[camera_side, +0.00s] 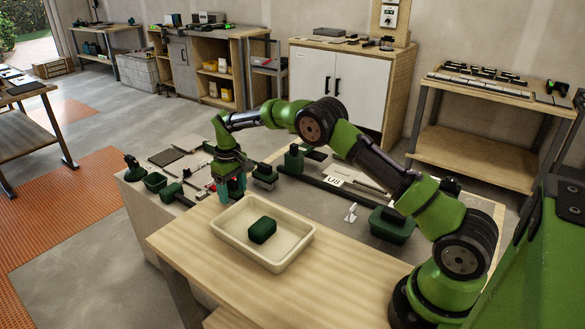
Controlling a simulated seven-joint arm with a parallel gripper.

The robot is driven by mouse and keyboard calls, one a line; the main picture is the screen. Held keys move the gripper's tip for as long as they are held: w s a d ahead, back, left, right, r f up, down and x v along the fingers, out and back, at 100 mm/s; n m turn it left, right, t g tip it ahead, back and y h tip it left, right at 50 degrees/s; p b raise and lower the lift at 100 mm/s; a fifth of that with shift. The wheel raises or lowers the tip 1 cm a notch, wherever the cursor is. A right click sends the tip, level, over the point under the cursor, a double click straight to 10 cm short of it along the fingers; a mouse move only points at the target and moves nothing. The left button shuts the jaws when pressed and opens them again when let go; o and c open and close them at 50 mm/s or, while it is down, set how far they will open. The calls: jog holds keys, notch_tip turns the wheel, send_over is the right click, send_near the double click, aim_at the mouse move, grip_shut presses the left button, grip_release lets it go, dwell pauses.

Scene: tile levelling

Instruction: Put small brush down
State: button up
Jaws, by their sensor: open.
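My gripper (232,188) points down behind the far left corner of the cream tray, with its teal fingers low over the grey worktop. It is open. A small green-topped piece with a darker underside (265,176), which looks like the small brush, is just right of my gripper. I cannot tell whether the two touch. The narrow space between the fingers is too small to see clearly.
The cream tray (290,217) holds a dark green block (262,230) and stands on the wooden table (180,245). A dark green bin (392,226) is to the right. Green tools (172,191) lie left of my gripper. A long dark rail (335,188) runs behind.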

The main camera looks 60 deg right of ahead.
aim_at(232, 181)
notch_tip(232, 181, up, 12)
jog(key=shift+r, duration=0.15)
jog(key=s+a+r+m+t+y, duration=0.15)
jog(key=s+a+r+t, duration=0.25)
jog(key=s+r, duration=1.1)
jog(key=s+a+f+m+t, duration=0.1)
jog(key=s+a+f, duration=0.1)
jog(key=s, duration=0.7)
jog(key=s+a+f+m+t, duration=0.1)
jog(key=s+a+f+t, duration=0.1)
jog(key=s, duration=0.8)
jog(key=shift+s+a+f, duration=0.15)
jog(key=shift+s+f, duration=0.1)
jog(key=shift+m+y, duration=0.25)
